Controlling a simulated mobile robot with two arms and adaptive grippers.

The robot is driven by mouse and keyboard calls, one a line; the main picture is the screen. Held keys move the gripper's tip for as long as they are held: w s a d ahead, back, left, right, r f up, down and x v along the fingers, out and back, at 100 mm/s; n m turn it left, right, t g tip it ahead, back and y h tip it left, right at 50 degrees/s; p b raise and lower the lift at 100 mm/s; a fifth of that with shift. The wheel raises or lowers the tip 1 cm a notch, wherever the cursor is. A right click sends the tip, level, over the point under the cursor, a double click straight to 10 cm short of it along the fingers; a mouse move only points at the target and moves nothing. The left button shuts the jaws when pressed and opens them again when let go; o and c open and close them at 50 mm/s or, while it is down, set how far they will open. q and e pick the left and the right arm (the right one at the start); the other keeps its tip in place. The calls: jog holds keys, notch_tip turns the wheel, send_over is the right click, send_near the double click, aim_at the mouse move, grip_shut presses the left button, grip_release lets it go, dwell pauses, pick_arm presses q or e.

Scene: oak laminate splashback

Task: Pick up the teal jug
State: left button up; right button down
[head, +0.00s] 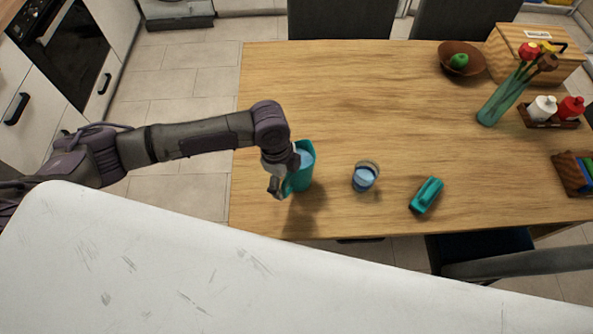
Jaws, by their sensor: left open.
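The teal jug (306,172) stands upright near the front left edge of the wooden table (350,90), with something bluish inside it. My left gripper (281,186) is at the jug's left side, pointing down, and it hides part of the jug. Its jaws are open; whether a finger touches the jug, I cannot tell. My right gripper is not in view.
A glass (365,176) with bluish liquid stands right of the jug. A teal object (427,195) lies further right. A brown bowl (461,58) with a green fruit, a flower vase (502,101) and bottles (542,108) stand at the far right. The table's middle is clear.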

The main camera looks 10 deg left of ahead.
pick_arm(q)
grip_shut()
jog(key=shift+r, duration=0.1)
jog(key=shift+r, duration=0.1)
dwell(0.5)
